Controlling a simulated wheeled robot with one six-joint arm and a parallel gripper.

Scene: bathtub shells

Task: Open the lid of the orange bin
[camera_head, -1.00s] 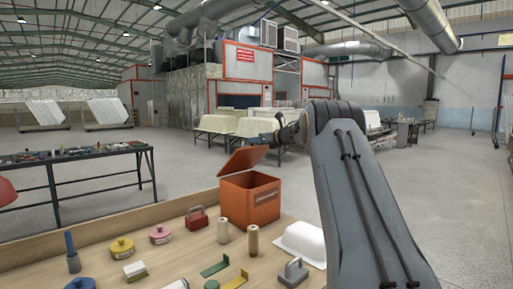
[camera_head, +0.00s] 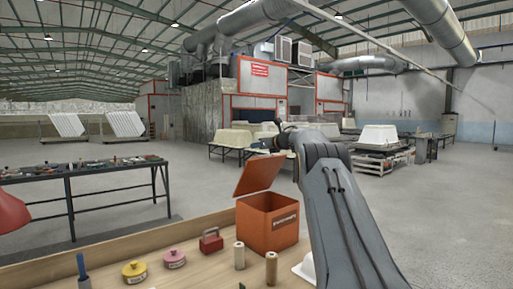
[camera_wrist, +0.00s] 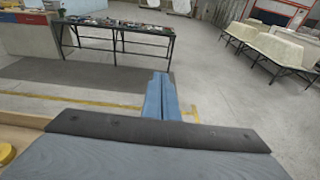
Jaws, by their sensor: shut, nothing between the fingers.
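The orange bin (camera_head: 284,238) stands on the wooden worktop, with a pale label on its front. Its orange lid (camera_head: 258,174) is raised and tilted up, leaving the top open. My gripper (camera_head: 272,140) is above and behind the lid in the head view, apart from it as far as I can tell, and small there. In the wrist view my gripper (camera_wrist: 161,90) shows its blue fingers together, with nothing between them. The bin and lid are not in the wrist view.
A white piece is partly hidden by my arm. A dark table (camera_head: 75,184) stands beyond at left. Open floor lies behind.

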